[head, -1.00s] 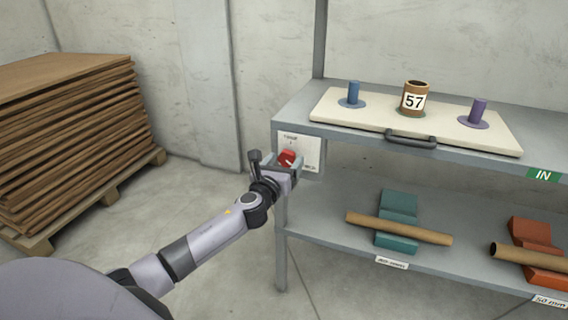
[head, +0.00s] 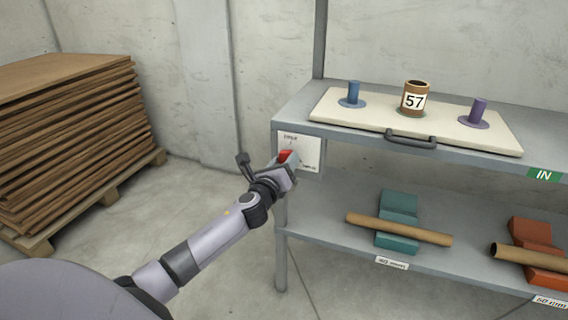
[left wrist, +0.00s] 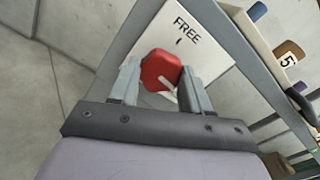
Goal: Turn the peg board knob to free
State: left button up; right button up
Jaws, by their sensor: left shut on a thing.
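The red knob (head: 285,156) sits on a white label plate (head: 307,154) at the left end of the upper shelf. In the left wrist view the red knob (left wrist: 160,70) is between the two grey fingers of my left gripper (left wrist: 161,80), which is shut on it. The plate there reads "FREE" with a short dark mark under the word. A pale pointer line on the knob slants to the lower right of that picture, away from "FREE". In the head view my left gripper (head: 282,163) partly hides the knob. My right gripper is not in view.
Tubes rest on the lower shelf. Stacked brown sheets (head: 75,130) stand left.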

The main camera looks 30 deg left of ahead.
pick_arm(q)
jog(key=n+p, duration=0.1)
jog(key=n, duration=1.8)
jog(key=shift+f+p, duration=0.15)
jog(key=shift+p, duration=0.2)
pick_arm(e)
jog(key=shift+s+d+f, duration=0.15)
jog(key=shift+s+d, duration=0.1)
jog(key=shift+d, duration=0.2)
pick_arm(q)
jog(key=shift+n, duration=0.3)
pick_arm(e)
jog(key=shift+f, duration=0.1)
pick_arm(q)
jog(key=o, duration=1.1)
jog(key=shift+c, duration=0.2)
jog(key=shift+s, duration=0.1)
